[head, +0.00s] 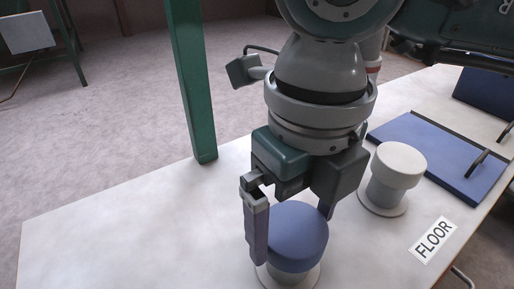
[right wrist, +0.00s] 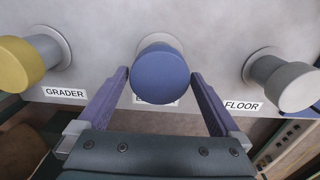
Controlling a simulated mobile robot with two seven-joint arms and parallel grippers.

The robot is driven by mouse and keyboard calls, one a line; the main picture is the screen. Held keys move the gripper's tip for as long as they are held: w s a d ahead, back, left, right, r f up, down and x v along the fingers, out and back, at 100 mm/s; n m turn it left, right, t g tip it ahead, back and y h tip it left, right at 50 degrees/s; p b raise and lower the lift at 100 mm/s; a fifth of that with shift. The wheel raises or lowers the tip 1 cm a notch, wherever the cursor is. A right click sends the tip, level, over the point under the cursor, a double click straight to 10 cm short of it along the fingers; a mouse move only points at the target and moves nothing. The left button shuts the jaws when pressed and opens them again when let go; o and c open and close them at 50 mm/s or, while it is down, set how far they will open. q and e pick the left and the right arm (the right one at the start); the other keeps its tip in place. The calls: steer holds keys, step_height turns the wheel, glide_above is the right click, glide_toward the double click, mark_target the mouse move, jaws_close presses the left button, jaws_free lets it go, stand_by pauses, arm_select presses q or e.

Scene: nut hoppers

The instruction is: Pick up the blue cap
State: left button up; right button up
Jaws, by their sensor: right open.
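The blue cap (head: 297,237) sits on a post with a pale round base on the white table, in the lower middle of the head view. It also shows in the upper middle of the right wrist view (right wrist: 160,73). My right gripper (head: 291,236) is open and points down at the cap, one finger on each side of it. In the right wrist view a finger stands left and right of the cap, with small gaps seen. The lower part of the cap's post is mostly hidden. My left gripper is not in view.
A grey-white cap (head: 399,163) on its post stands right of the blue one, by a FLOOR label (head: 432,240). A yellow cap (right wrist: 18,64) stands on the other side, near a GRADER label (right wrist: 65,93). A blue hinged panel (head: 440,155) and a green post (head: 190,80) are nearby.

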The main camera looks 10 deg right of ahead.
steer(key=c, duration=1)
steer(key=shift+r, duration=0.15)
